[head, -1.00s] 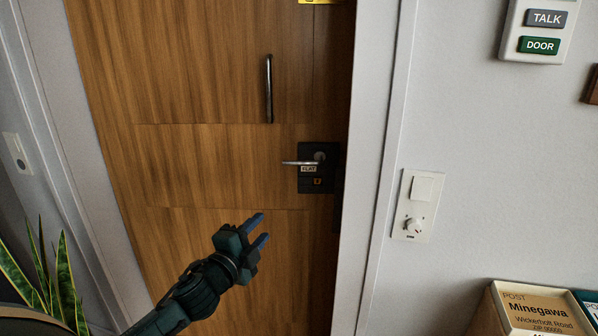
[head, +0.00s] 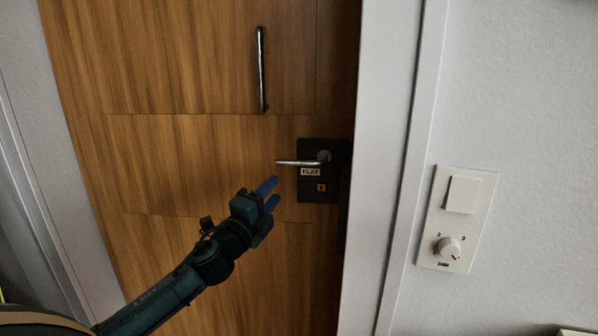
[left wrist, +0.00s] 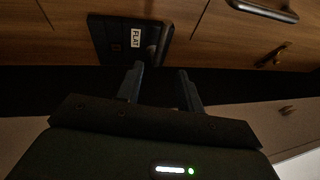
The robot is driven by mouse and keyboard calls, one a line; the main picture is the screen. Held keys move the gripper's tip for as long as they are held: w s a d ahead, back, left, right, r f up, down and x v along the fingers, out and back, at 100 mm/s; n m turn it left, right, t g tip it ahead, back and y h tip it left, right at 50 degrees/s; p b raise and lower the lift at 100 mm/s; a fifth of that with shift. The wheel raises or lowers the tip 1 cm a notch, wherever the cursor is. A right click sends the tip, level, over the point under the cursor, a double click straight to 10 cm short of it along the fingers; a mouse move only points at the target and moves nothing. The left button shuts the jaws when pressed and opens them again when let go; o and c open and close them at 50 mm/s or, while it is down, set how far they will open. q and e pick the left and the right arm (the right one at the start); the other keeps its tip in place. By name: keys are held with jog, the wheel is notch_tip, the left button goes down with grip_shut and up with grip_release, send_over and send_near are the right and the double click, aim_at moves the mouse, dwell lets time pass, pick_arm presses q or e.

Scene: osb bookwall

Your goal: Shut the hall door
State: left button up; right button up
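The hall door (head: 190,165) is a wood-grain panel filling the left and middle of the head view. A black lock plate (head: 320,188) marked FLAT carries a silver lever handle (head: 297,162) near its right edge. A dark strip runs along that edge; I cannot tell how far ajar the door is. My left gripper (head: 272,193) is below and left of the lever, apparently not touching it. In the left wrist view, its fingers (left wrist: 161,70) are apart with nothing between them, and the lock plate (left wrist: 125,42) lies just beyond. My right gripper is not in view.
A vertical pull bar (head: 261,70) is on the door above the lever. The pale door frame (head: 390,150) stands right of the door, with a switch and dimmer plate (head: 457,220) on the wall beyond. Another pale frame (head: 50,170) borders the door's left side.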

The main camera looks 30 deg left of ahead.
aim_at(297, 164)
pick_arm(q)
jog(key=p+x, duration=0.1)
jog(key=x, duration=1.1)
jog(key=shift+w+r, duration=0.1)
jog(key=shift+w, duration=0.2)
jog(key=shift+c, duration=0.5)
grip_shut()
